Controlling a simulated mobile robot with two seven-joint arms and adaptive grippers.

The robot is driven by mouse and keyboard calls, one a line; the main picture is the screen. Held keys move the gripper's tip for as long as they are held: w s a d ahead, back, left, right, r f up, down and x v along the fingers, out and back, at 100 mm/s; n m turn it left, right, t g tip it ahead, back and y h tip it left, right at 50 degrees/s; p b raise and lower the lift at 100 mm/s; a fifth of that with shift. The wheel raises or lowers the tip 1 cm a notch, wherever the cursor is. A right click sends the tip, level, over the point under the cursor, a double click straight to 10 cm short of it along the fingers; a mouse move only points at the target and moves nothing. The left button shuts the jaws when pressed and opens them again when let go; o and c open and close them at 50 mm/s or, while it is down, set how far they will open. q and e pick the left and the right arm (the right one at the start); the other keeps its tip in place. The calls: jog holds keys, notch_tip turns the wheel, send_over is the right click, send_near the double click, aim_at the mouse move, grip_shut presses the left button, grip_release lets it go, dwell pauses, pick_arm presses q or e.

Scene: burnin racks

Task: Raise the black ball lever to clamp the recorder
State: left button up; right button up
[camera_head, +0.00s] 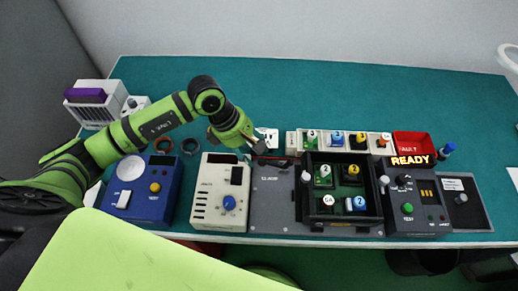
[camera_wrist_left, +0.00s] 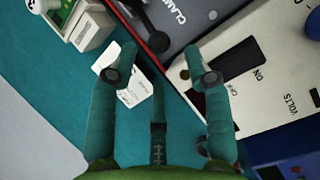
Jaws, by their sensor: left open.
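My left gripper (camera_head: 255,147) is at the back of the grey clamp plate (camera_head: 271,205), between the beige meter box and the black tray. In the left wrist view its two fingers (camera_wrist_left: 161,73) are apart with nothing between them. A black ball on a dark lever (camera_wrist_left: 157,41) shows just beyond the fingertips, beside the red edge of the plate marked CLAMP (camera_wrist_left: 195,18). The ball is apart from the fingers. In the head view the ball is hard to tell from the gripper. I cannot tell which device is the recorder. My right gripper is out of view.
The beige box (camera_head: 219,190) with a blue knob stands left of the plate. A blue box (camera_head: 142,188) is further left. A black tray (camera_head: 342,224) with several numbered blocks and a READY tester (camera_head: 414,208) stand right. The teal table (camera_head: 300,95) is clear behind.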

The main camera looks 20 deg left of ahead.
aim_at(260, 160)
pick_arm(q)
jog(key=p+x, duration=0.1)
jog(key=x, duration=0.3)
jog(key=shift+w+d+f, duration=0.1)
jog(key=shift+d+f, duration=0.05)
jog(key=shift+f, duration=0.3)
grip_shut()
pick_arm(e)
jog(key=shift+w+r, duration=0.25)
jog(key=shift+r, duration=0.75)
